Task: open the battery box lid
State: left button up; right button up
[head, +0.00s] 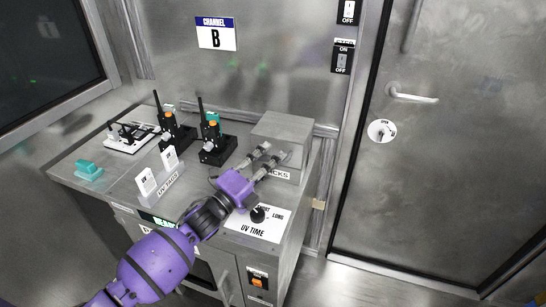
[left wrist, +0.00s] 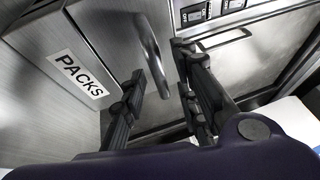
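The battery box (head: 283,130) is a grey metal box marked PACKS at the back right of the counter; its lid looks closed. My left gripper (head: 268,155) is in front of the box, its two fingers apart, partly covering the front face and label. In the left wrist view the box's PACKS face (left wrist: 95,50) is at the left. There my left gripper (left wrist: 160,62) is open, with a curved metal bar (left wrist: 152,50) showing between and beyond its fingers. The bar looks like a handle; I cannot tell whether a finger touches it. My right gripper is not in view.
Two black radios (head: 216,145) stand left of the box. UV tags (head: 147,181), a teal item (head: 88,170) and a white panel (head: 133,138) lie further left. A UV time dial (head: 257,214) is at the counter's front right. A metal door (head: 440,150) is at the right.

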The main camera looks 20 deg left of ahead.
pick_arm(q)
jog(key=shift+w+d+r, duration=0.1)
jog(key=shift+w+d, duration=0.1)
jog(key=shift+w, duration=0.3)
jog(key=shift+c, duration=0.2)
grip_shut()
